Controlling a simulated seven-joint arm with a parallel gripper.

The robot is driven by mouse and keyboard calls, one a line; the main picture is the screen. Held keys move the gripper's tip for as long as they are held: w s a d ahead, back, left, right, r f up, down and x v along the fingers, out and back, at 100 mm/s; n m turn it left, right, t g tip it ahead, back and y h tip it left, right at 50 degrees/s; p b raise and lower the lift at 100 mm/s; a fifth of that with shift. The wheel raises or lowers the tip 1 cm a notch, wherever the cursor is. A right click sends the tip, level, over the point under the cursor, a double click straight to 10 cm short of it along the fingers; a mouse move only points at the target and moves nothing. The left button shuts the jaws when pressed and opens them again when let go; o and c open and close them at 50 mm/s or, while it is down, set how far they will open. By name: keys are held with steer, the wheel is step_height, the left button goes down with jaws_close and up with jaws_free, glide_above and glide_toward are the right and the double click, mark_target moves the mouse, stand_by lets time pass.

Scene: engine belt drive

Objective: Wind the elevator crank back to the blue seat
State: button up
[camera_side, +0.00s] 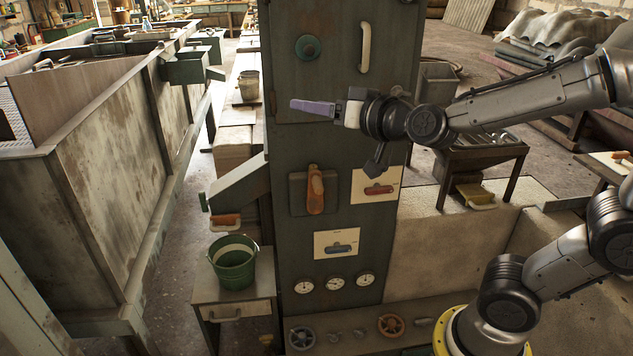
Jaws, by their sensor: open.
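An upright orange-brown handle (315,190), which looks like the crank, is on a dark plate on the front of the tall green cabinet (290,150).
A round green knob (307,47) and a pale bar handle (365,47) are higher on the cabinet. Several gauges (335,284) sit below the cards, and handwheels (391,325) lie at its foot. A green bucket (234,270) stands on a small table at left.

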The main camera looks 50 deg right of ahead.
mark_target(318, 181)
steer(key=w+d+f+m+g+h, duration=0.2)
steer(key=w+d+f+m+h, duration=0.3)
steer(key=f+h, duration=0.35)
steer(key=s+f+n+g+h, duration=0.1)
steer(key=s+f+n, duration=0.1)
steer(key=f, duration=0.7)
steer(key=s+f+n+h, duration=0.1)
steer(key=s+f+n, duration=0.15)
steer(key=f, duration=0.75)
steer(key=x, duration=1.4)
steer(key=shift+w+a+f, duration=0.1)
steer(key=shift+w+f, duration=0.05)
steer(key=shift+f, duration=0.05)
jaws_close()
